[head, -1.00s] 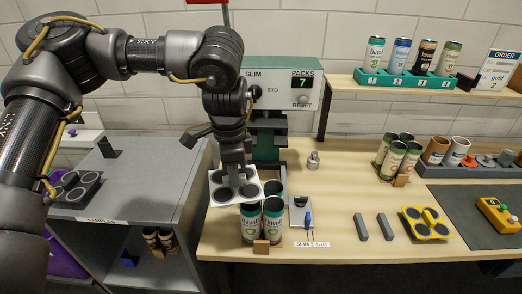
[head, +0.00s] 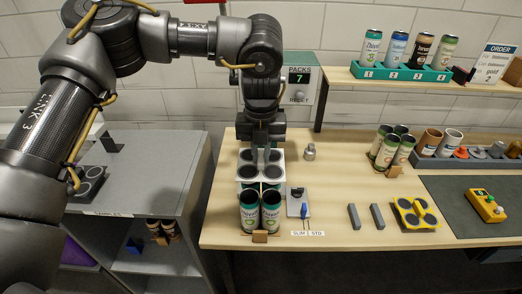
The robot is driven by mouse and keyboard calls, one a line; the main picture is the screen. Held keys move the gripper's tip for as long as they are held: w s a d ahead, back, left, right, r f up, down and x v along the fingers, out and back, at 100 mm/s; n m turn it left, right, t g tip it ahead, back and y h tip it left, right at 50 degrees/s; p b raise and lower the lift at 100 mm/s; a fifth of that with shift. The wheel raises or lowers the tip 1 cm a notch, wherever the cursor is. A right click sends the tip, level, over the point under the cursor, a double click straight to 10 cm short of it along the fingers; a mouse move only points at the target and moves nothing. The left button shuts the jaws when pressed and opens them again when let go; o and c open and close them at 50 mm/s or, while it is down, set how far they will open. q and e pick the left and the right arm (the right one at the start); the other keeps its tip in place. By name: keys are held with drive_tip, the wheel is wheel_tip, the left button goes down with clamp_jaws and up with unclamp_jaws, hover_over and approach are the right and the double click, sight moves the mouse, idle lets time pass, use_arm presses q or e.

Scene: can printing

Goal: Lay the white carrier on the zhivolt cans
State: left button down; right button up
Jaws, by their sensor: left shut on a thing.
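The white carrier (head: 281,173) has several round dark holes and sits over the rear of the group of green-and-white cans at the left of the wooden table. My left gripper (head: 262,160) points down and is shut on the middle of the carrier. The two front cans, the left one (head: 250,212) and the right one (head: 271,210), stand upright with their open tops clear of the carrier in this view. The rear cans are mostly hidden under it. I cannot tell whether the carrier touches them. My right gripper is not in view.
A wooden block (head: 260,237) is in front of the cans. A small metal plate with a blue-handled tool (head: 303,211) lies to their right. A yellow carrier (head: 418,215) and two grey bars (head: 354,216) lie farther right. More cans (head: 384,155) stand behind those.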

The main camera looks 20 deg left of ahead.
use_arm(q)
drive_tip(key=shift+f+b, duration=1.15)
drive_tip(key=shift+f, duration=1.3)
drive_tip(key=shift+f, duration=0.15)
